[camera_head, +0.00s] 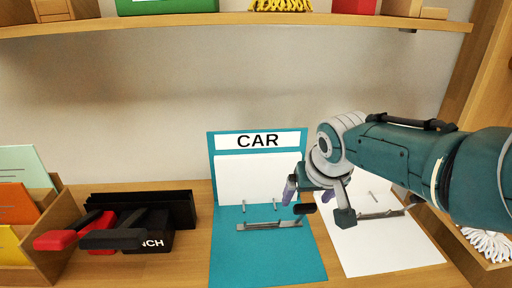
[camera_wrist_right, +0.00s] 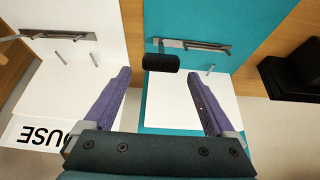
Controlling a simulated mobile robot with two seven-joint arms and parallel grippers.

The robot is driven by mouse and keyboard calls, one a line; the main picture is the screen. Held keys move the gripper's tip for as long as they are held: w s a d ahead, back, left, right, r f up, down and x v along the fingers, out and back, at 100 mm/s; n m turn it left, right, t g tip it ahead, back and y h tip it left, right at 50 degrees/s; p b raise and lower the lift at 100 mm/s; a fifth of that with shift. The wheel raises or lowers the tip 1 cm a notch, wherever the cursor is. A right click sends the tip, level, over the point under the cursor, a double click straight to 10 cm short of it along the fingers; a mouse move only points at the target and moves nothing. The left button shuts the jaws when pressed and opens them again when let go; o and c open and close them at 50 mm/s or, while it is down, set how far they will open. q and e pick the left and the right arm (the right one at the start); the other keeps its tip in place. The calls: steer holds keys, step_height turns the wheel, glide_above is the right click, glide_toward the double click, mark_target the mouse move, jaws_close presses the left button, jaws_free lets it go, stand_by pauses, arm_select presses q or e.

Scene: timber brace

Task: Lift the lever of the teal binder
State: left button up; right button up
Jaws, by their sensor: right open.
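The teal binder (camera_head: 262,262) lies open on the wooden desk, with a "CAR" label on its upright cover. Its metal lever mechanism (camera_head: 270,226) is on the lower flap, with two thin prongs above it. The lever's black tip (camera_head: 305,208) sticks out at the right end; it also shows in the right wrist view (camera_wrist_right: 162,62). My right gripper (camera_head: 308,196) is open above the binder's right edge. In the right wrist view its purple fingers (camera_wrist_right: 158,75) stand apart, with the black tip just beyond and between the fingertips. They appear apart from it. My left gripper is out of view.
A white binder (camera_head: 390,250) lies open to the right, partly behind my right arm. A black hole punch (camera_head: 155,241) and a red-and-black stapler-like tool (camera_head: 62,238) stand left. A wooden file holder (camera_head: 45,255) is far left. A shelf (camera_head: 230,19) runs above.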

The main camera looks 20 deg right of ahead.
steer(key=d+p+v, duration=0.1)
steer(key=p+v, duration=0.5)
steer(key=v, duration=0.2)
steer(key=shift+a, duration=0.45)
steer(key=s+a+r+n+g+y+p, duration=0.1)
steer(key=s+a+r+n, duration=0.15)
steer(key=s, duration=0.65)
steer(key=s+a+r+n, duration=0.1)
steer(key=s+r, duration=0.2)
steer(key=s, duration=0.5)
steer(key=s+a+r+n+g+y+p, duration=0.1)
steer(key=s+r, duration=0.2)
steer(key=s, duration=0.6)
step_height(320, 180, up, 39)
steer(key=p, duration=3.8)
steer(key=shift+s+a, duration=0.2)
steer(key=shift+s, duration=0.25)
